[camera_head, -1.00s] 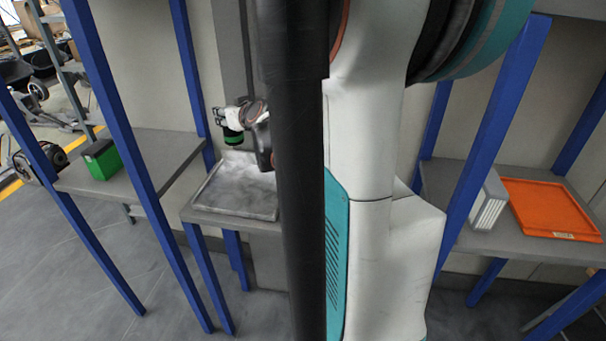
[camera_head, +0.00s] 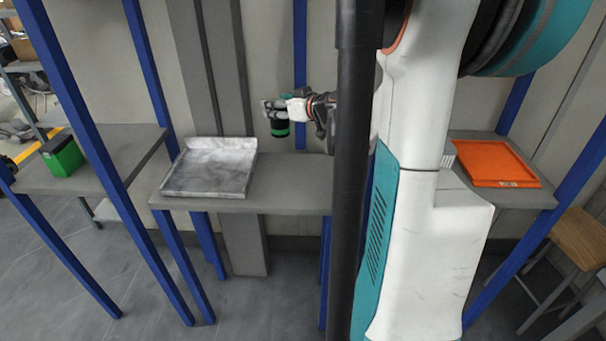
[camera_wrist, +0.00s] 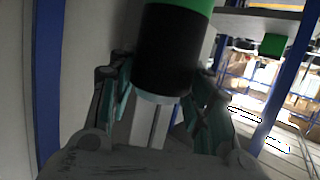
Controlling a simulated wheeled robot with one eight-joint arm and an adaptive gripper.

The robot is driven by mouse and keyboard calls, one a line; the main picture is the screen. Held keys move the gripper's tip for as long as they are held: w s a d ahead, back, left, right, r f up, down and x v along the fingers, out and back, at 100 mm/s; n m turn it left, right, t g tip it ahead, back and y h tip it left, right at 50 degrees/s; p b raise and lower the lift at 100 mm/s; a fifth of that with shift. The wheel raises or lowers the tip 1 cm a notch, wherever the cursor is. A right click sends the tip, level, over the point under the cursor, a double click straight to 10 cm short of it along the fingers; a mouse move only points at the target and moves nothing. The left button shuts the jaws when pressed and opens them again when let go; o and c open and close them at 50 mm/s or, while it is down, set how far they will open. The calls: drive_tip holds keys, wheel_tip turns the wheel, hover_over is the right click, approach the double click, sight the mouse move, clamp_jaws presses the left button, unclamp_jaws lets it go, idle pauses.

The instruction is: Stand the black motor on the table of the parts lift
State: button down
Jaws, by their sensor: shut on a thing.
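My gripper (camera_head: 273,107) is shut on the black motor (camera_head: 279,129), a short dark cylinder with a green band. It hangs upright in the air, above the bare part of a grey shelf and to the right of a grey tray. In the wrist view the motor (camera_wrist: 170,55) fills the upper middle between the fingers of my gripper (camera_wrist: 165,95), its green part at the top edge. My column and arm hide the middle of the head view. I cannot tell which surface is the table of the parts lift.
The grey tray (camera_head: 212,170) stands on the middle shelf (camera_head: 290,190), whose right part is bare. A green box (camera_head: 62,155) is on the left shelf. An orange tray (camera_head: 495,163) lies on the right shelf. Blue posts (camera_head: 75,110) stand between the bays. A wooden stool (camera_head: 575,238) is at the right.

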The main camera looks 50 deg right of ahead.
wheel_tip(320, 180, down, 19)
drive_tip(key=b, duration=0.7)
drive_tip(key=shift+f, duration=0.1)
drive_tip(key=c, duration=0.8)
unclamp_jaws()
drive_tip(key=shift+s+r, duration=0.2)
drive_tip(key=shift+r, duration=0.05)
drive_tip(key=p+v, duration=0.3)
drive_tip(key=v, duration=0.8)
drive_tip(key=shift+s+a+r, duration=0.1)
drive_tip(key=shift+s, duration=0.15)
